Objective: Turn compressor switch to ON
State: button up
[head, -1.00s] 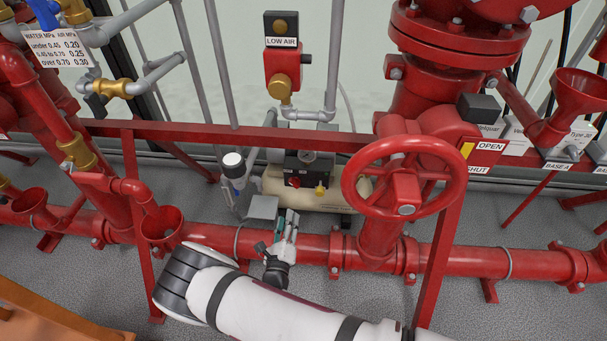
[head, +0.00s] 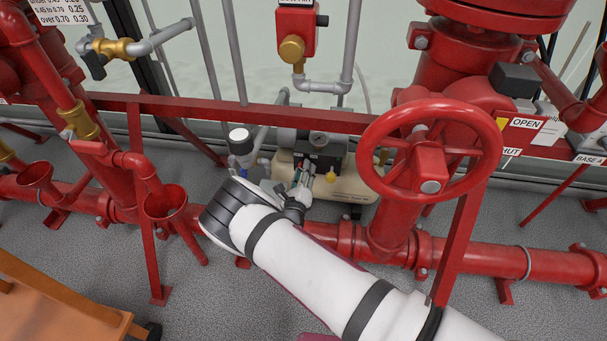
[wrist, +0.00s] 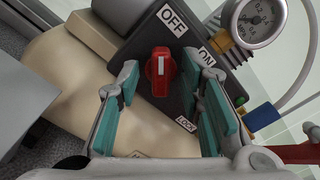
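The compressor (head: 352,184) is a cream tank unit with a black switch box (head: 330,152), standing on the floor behind the red pipe. In the wrist view the red rotary switch (wrist: 160,72) sits on the black panel, and its white mark lines up closer to the OFF label (wrist: 172,18) than to the ON label (wrist: 207,58). My gripper (wrist: 168,88) is open, with one teal-padded finger on each side of the switch. I cannot tell whether the fingers touch it.
A pressure gauge (wrist: 256,22) is beside the panel. A large red handwheel (head: 430,187) stands right of my arm. A red horizontal rail (head: 220,128) runs behind my arm, and a red pipe (head: 480,258) runs low across the floor. An orange cart (head: 60,300) is at lower left.

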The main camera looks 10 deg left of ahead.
jog(key=shift+w, duration=0.4)
jog(key=shift+c, duration=0.5)
grip_shut()
jog(key=shift+m, duration=0.3)
jog(key=shift+s+d+m+p, duration=0.15)
jog(key=shift+m+p, duration=1.95)
jog(key=shift+m, duration=2.2)
jog(key=shift+w+d+m+p, duration=0.15)
jog(key=shift+m+p, duration=1.95)
jog(key=shift+m, duration=2.2)
jog(key=shift+s, duration=0.1)
